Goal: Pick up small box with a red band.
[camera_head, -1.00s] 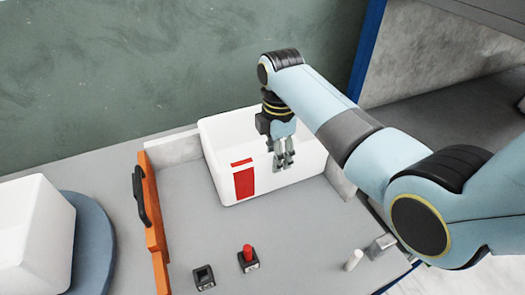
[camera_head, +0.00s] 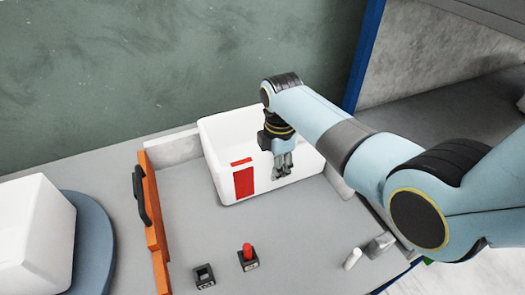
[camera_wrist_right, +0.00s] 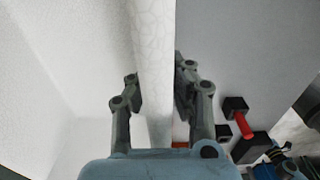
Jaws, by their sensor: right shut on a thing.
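The small box (camera_head: 217,160) is white, open-topped and stands on the grey work surface, with a red band (camera_head: 243,183) on its front wall. My right gripper (camera_head: 283,172) is at that front wall, to the right of the red band. In the right wrist view the box wall (camera_wrist_right: 152,50) runs between the two fingers of the right gripper (camera_wrist_right: 160,90), which is shut on it. One finger is inside the box and the other outside. My left gripper is in neither view.
An orange panel (camera_head: 152,225) with a black handle (camera_head: 139,193) stands left of the box. In front are a red button (camera_head: 247,250), a dark switch block (camera_head: 204,276) and a white post (camera_head: 352,259). Another white box (camera_head: 35,235) sits far left on a blue round stand (camera_head: 95,245).

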